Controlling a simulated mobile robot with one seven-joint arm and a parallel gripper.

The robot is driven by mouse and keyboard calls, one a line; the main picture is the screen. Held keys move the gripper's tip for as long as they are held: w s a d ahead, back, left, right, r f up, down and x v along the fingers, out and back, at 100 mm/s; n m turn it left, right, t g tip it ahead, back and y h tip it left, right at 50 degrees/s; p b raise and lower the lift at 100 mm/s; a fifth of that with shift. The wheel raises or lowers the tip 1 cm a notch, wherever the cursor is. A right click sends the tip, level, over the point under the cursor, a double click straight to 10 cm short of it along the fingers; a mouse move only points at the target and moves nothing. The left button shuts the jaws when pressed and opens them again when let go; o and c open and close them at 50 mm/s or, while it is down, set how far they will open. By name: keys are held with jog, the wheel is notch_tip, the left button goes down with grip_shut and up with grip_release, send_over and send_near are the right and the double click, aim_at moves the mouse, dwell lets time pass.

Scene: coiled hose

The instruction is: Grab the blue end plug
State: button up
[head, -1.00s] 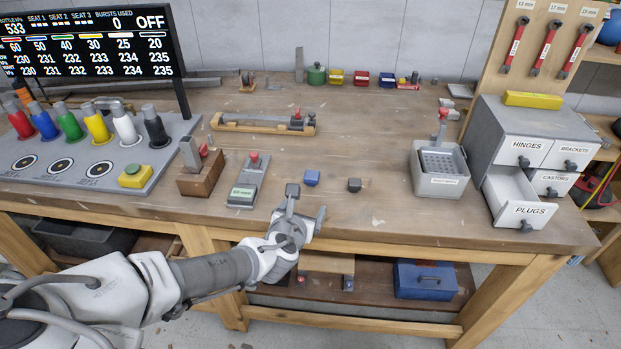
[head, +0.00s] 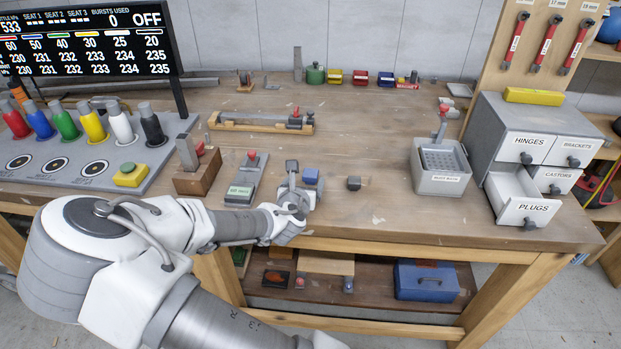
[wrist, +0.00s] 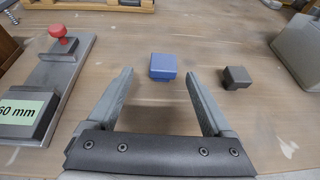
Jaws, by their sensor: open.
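The blue end plug (head: 311,176) is a small square cap on the bench, partly beside my gripper in the head view. My gripper (head: 302,178) is open and empty, low over the front part of the bench. Its two fingers (wrist: 160,82) point toward the plug, which stands just beyond the tips. I see no contact. A dark grey plug (head: 354,183) sits to the right, also in the wrist view (wrist: 237,77).
A 60 mm gauge block with a red knob (head: 245,182) stands left of my gripper. A grey parts bin (head: 438,168) and the drawer cabinet with its PLUGS drawer open (head: 517,205) stand right. The bench (head: 385,140) is clear behind the plugs.

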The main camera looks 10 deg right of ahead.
aim_at(310, 175)
jog(key=shift+d+b+x, duration=0.15)
jog(key=shift+b+x, duration=0.05)
jog(key=shift+x, duration=1.4)
jog(key=shift+d+b+x, duration=0.15)
jog(key=shift+b+x, duration=0.05)
jog(key=shift+x, duration=1.45)
jog(key=shift+r, duration=0.15)
jog(key=shift+s, duration=0.1)
jog(key=shift+c, duration=0.2)
grip_shut()
